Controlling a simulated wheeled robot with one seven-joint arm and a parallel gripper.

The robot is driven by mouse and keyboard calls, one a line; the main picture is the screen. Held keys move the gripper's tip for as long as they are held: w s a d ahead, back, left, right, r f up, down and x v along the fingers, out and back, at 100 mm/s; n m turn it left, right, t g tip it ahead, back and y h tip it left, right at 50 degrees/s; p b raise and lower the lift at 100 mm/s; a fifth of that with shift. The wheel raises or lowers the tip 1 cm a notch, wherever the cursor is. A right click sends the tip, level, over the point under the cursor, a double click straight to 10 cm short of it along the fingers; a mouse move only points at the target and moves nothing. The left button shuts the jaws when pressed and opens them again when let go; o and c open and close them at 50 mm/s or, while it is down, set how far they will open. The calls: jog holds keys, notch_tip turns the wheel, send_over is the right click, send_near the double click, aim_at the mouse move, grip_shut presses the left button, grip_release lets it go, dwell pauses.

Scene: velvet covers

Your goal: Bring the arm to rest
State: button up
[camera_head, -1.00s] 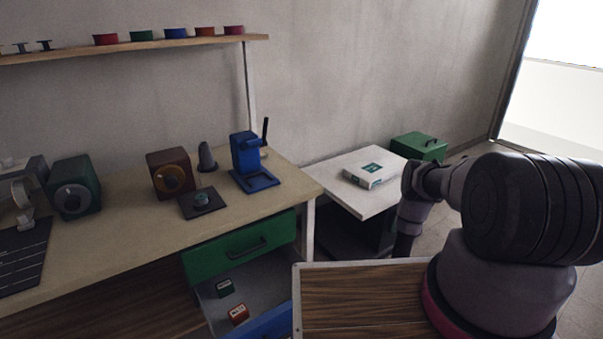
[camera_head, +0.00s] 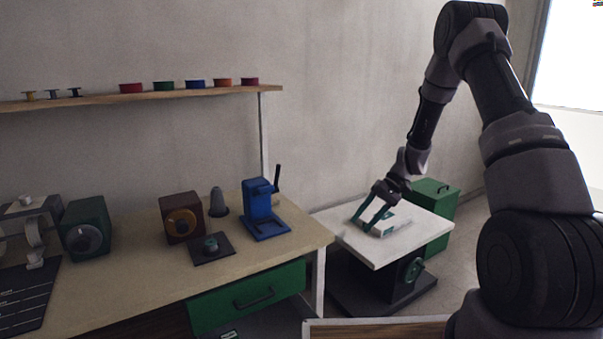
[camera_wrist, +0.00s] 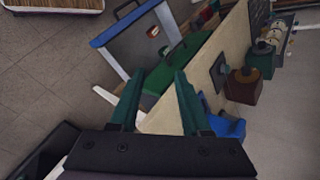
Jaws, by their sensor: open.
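My gripper (camera_head: 373,216) is open, with its two green fingers apart. In the head view it hangs in front of a white box with a green label (camera_head: 393,226), which lies on the small white table (camera_head: 350,239). The fingers overlap the box in this view. In the wrist view my gripper (camera_wrist: 157,95) has nothing between its fingers, and the workbench and drawer show beyond it. My arm is raised and bent on the right side of the head view.
The workbench (camera_head: 120,272) holds a blue press (camera_head: 258,212), a brown box with a dial (camera_head: 181,218) and a green one (camera_head: 86,229). A green drawer (camera_head: 245,298) is in its front. A shelf (camera_head: 40,104) carries spools. A green chest (camera_head: 437,199) stands behind the small table.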

jog(key=s+d+r+t+h, duration=0.15)
jog(key=s+r, duration=0.25)
jog(key=r, duration=0.8)
jog(key=s+d+r+t+h, duration=0.1)
jog(key=s+r+t+h, duration=0.2)
jog(key=r, duration=1)
jog(key=s+d+r+m+t+h, duration=0.1)
jog(key=s+d+r+t, duration=0.1)
jog(key=s+r, duration=0.3)
jog(key=s+d+r+m+t, duration=0.1)
jog(key=s+r+t, duration=0.3)
jog(key=s, duration=0.7)
jog(key=shift+d+r+m+h, duration=0.35)
jog(key=shift+d+r+m, duration=0.05)
jog(key=shift+r+m, duration=0.25)
